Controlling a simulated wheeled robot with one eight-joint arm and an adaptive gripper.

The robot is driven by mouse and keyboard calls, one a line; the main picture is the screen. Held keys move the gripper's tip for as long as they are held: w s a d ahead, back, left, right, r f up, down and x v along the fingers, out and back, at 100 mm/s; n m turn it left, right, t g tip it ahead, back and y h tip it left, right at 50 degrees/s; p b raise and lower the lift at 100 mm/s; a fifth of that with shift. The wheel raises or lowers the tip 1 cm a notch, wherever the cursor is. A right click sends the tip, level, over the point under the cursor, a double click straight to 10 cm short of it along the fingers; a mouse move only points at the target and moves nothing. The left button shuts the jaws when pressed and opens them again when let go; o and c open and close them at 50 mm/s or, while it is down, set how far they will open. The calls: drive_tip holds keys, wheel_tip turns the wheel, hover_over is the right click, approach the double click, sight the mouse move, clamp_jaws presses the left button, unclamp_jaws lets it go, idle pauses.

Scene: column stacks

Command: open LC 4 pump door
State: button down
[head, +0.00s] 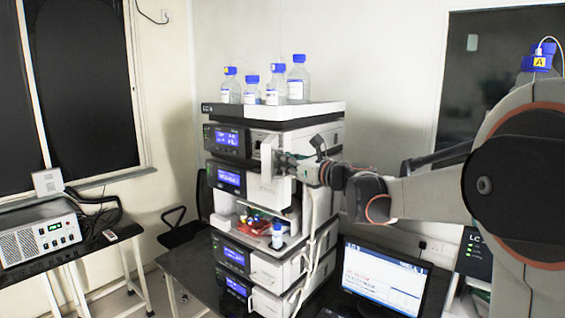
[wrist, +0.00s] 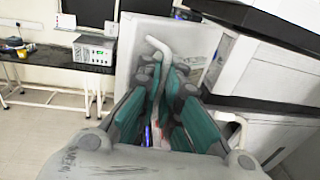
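The LC stack stands in the middle of the head view, with several modules below a top tray (head: 255,112) that bears a partly readable LC label. A white door panel (head: 268,178) stands out from the upper modules' front, swung away from the body. In the wrist view a pale panel (wrist: 150,32) lies beyond the fingers, with a curved white edge or bar (wrist: 158,46) running toward the gap between them. My gripper (head: 287,164) is at the panel's right side; it also shows in the wrist view (wrist: 166,66). Whether the fingers grip the edge is unclear.
Blue-capped bottles (head: 297,80) stand on the top tray. A monitor (head: 383,278) stands at the stack's lower right. White tubes (head: 312,235) hang beside the stack. A grey instrument (head: 38,240) sits on a left table. Floor shows between the tables.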

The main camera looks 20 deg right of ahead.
drive_tip(key=c, duration=2.1)
unclamp_jaws()
drive_tip(key=shift+s, duration=0.15)
drive_tip(key=shift+o, duration=0.2)
drive_tip(key=v, duration=1.2)
